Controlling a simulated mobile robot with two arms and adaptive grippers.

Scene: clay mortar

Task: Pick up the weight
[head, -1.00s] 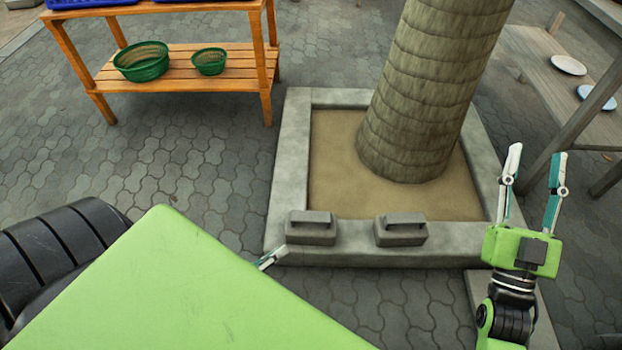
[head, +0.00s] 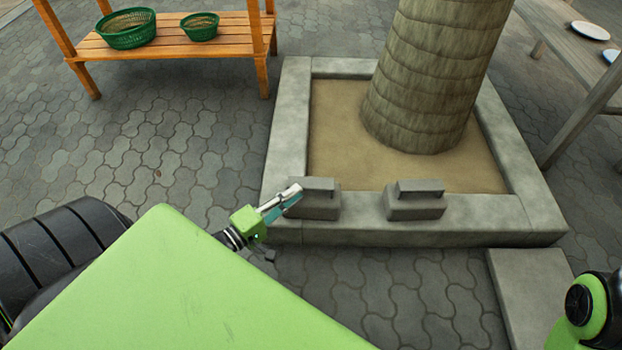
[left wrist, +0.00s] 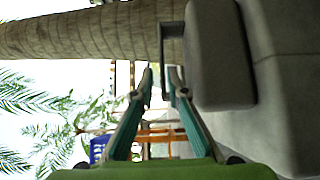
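Two grey block weights with handles on top sit on the front rim of the stone planter. The left weight (head: 318,205) has my left gripper (head: 285,200) at its left side, near handle height. In the left wrist view this weight (left wrist: 222,55) is close at upper right, its handle (left wrist: 172,29) in line with the gap between my left fingertips (left wrist: 162,72). The fingers are apart, and I cannot tell whether they touch the handle. The right weight (head: 415,205) stands free. My right gripper is out of view.
The stone planter (head: 460,222) surrounds sand and a thick trunk (head: 420,80). A wooden shelf (head: 170,40) with green baskets (head: 127,29) stands at the back left. A table (head: 560,50) with plates is at the right.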

